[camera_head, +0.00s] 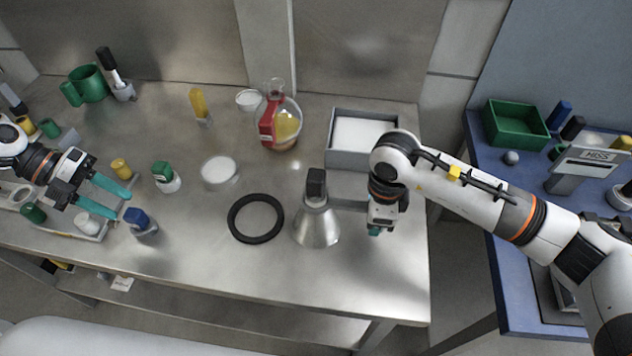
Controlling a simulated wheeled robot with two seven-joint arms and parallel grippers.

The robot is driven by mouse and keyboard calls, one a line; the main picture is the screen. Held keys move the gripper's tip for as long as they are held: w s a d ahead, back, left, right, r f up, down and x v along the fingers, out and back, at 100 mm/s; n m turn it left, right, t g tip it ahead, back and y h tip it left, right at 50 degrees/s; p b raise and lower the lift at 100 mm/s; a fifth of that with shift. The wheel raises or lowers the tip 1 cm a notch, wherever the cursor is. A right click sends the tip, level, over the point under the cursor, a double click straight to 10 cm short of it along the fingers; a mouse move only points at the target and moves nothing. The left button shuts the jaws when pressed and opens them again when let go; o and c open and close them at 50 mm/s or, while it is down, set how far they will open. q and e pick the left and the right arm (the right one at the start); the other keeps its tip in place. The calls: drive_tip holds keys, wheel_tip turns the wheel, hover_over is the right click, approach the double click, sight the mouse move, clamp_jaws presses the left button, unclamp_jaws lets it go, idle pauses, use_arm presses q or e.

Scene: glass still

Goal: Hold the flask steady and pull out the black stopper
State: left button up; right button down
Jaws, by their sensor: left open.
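A clear conical flask (318,228) stands upright near the front middle of the steel bench. A black stopper (316,183) sits in its neck. My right gripper (375,231) hangs just right of the flask, pointing down; only a bit of its teal fingertips shows, so its opening and any contact with the flask cannot be told. My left gripper (123,204) is open and empty at the left of the bench, its two teal fingers apart, far from the flask.
A black ring (256,218) lies left of the flask. A round flask with a red label (280,124) and a grey tray (361,163) stand behind. A blue-capped jar (142,222) is beside my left gripper. A blue table (508,283) stands at right.

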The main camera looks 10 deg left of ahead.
use_arm(q)
drive_tip(key=w+d+r+m+t+h, duration=0.1)
drive_tip(key=w+d+r+t+h, duration=0.15)
drive_tip(key=w+d+r, duration=0.35)
wheel_tip(320, 180, up, 5)
drive_tip(key=m+g+y, duration=0.5)
drive_tip(key=m+g, duration=0.1)
drive_tip(key=m, duration=2.7)
hover_over(316, 175)
drive_tip(key=s, duration=0.1)
drive_tip(key=shift+a+r, duration=0.1)
drive_tip(key=shift+d+m+t+y, duration=0.2)
drive_tip(key=shift+m+y, duration=0.3)
drive_tip(key=shift+m, duration=0.1)
drive_tip(key=shift+d+m+t+y, duration=0.15)
drive_tip(key=shift+m+y, duration=0.3)
drive_tip(key=shift+m, duration=0.15)
drive_tip(key=shift+d+m+t+y, duration=0.15)
drive_tip(key=shift+m+t+y, duration=0.25)
drive_tip(key=shift+m+y, duration=0.4)
drive_tip(key=shift+w+r+m+t+y, duration=0.15)
drive_tip(key=shift+m+t+y, duration=0.2)
drive_tip(key=shift+m, duration=0.45)
drive_tip(key=shift+w+a+m+t+y, duration=0.2)
drive_tip(key=shift+m+t+y, duration=0.05)
drive_tip(key=shift+m+y, duration=0.25)
drive_tip(key=shift+w+a+m+t+y, duration=0.15)
drive_tip(key=shift+a+m+t+y, duration=0.05)
drive_tip(key=shift+m+y, duration=0.25)
drive_tip(key=shift+f, duration=4.45)
